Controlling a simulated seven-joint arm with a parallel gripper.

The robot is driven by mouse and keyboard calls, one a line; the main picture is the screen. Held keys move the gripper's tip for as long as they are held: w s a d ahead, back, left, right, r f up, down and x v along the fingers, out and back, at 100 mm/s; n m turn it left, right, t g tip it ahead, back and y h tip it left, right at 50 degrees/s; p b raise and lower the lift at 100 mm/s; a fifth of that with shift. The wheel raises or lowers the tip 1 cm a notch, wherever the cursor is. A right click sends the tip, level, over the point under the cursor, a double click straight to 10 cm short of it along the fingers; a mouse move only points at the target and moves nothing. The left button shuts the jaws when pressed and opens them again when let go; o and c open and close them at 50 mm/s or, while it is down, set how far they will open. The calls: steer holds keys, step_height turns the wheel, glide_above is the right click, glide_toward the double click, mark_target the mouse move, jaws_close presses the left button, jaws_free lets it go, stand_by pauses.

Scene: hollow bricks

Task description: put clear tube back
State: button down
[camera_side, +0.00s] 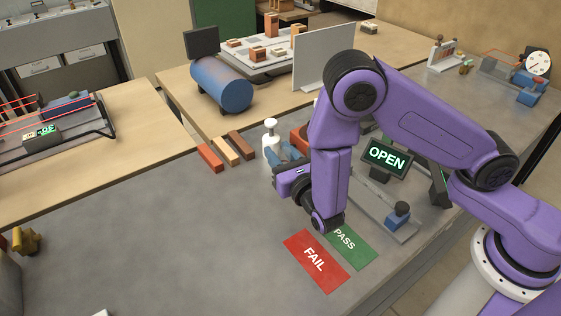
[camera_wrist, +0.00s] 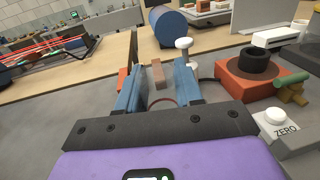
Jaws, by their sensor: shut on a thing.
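My gripper (camera_side: 285,153) has blue fingers, which also show in the wrist view (camera_wrist: 157,84). It is shut on the clear tube (camera_wrist: 162,101), of which I make out only a thin curved rim between the fingers; its body is see-through and hard to trace. In the side view the tube cannot be made out at the fingers. A white stand with a round knob (camera_side: 270,138) is just beyond the fingers, and also shows in the wrist view (camera_wrist: 184,46). An orange block (camera_wrist: 250,84) with a black ring (camera_wrist: 258,62) stands right of the fingers.
Red (camera_side: 210,158), tan (camera_side: 225,151) and brown (camera_side: 241,144) bricks lie left of the gripper. A red FAIL mat (camera_side: 316,261) and green PASS mat (camera_side: 352,249) lie in front. An OPEN display (camera_side: 386,158) stands right.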

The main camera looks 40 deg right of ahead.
steer(key=shift+f, duration=1.2)
steer(key=shift+f, duration=0.15)
steer(key=c, duration=0.7)
jaws_free()
steer(key=shift+c, duration=0.2)
